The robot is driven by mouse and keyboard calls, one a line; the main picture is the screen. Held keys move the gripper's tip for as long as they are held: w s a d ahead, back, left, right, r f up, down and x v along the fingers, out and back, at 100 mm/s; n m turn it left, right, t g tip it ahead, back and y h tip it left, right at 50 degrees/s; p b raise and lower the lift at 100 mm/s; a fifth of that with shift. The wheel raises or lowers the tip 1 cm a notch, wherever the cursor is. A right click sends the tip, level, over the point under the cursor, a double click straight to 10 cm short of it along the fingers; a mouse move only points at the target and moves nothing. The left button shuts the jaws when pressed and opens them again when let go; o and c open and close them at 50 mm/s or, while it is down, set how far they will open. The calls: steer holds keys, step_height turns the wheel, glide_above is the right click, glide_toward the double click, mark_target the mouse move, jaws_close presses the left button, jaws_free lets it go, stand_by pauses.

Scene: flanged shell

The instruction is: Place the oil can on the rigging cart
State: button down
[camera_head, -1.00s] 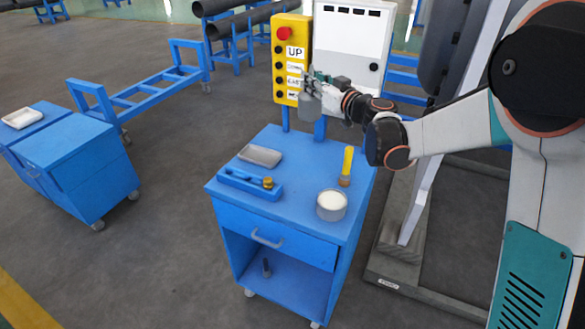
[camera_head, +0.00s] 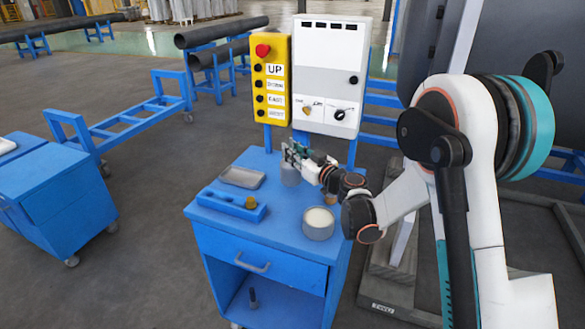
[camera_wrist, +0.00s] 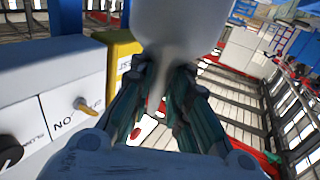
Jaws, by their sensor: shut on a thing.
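My gripper (camera_head: 295,157) is shut on a grey oil can (camera_head: 290,173). The can hangs upright in the head view, at the back of a blue cart's top (camera_head: 277,222), which I take for the rigging cart. I cannot tell whether its base touches the top. In the wrist view the pale body of the oil can (camera_wrist: 185,28) is between the fingers (camera_wrist: 165,95); its far end is out of frame.
The cart top holds a grey tray (camera_head: 242,177), a blue block with a brass knob (camera_head: 232,205) and a round tin with a white top (camera_head: 319,223). A yellow button box (camera_head: 270,80) and white control cabinet (camera_head: 331,75) stand behind. Another blue cart (camera_head: 60,200) is at left.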

step_height(320, 180, down, 4)
steer(key=shift+f+b, duration=0.2)
steer(key=shift+b, duration=0.65)
steer(key=shift+r, duration=0.15)
steer(key=c, duration=1.5)
jaws_free()
steer(key=shift+c, duration=0.2)
steer(key=shift+s+d, duration=0.1)
steer(key=p+v, duration=0.3)
steer(key=v, duration=0.8)
steer(key=shift+s+d+p, duration=0.3)
steer(key=shift+p, duration=0.05)
steer(key=shift+r, duration=0.1)
